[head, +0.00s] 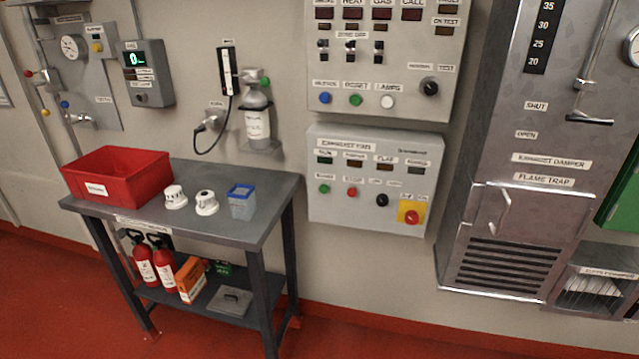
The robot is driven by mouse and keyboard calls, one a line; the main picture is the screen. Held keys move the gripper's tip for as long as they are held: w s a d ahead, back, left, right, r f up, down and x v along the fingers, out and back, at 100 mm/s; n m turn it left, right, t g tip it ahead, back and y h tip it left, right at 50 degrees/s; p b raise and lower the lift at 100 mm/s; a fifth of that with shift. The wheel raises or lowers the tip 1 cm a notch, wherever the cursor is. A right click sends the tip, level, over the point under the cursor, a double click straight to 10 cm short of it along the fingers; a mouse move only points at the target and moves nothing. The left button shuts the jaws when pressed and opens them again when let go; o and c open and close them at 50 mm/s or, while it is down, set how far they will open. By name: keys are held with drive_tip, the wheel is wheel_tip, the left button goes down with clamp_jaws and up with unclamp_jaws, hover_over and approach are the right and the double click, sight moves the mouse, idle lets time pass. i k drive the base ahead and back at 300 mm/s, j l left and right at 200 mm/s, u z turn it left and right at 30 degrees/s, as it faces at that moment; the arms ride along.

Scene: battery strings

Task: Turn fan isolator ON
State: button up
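The exhaust fan panel (372,185) is a light grey box on the wall, right of the picture's middle. The fan isolator (411,217) is a red rotary knob on a yellow plate at the panel's lower right corner. Its small labels and exact knob position are too small to read surely. Green (323,188) and red (351,192) buttons and a black knob (382,200) sit to its left. The indicator windows above them look dark. My gripper does not show in the head view.
A grey table (225,225) at the left holds a red bin (118,176), two white round detectors and a blue-lidded tub (242,200). The larger alarm panel (385,60) hangs above the fan panel. A metal damper cabinet (520,200) stands to its right. Floor below the panel looks clear.

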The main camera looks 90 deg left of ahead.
sight(411, 218)
drive_tip(key=u, duration=2.9)
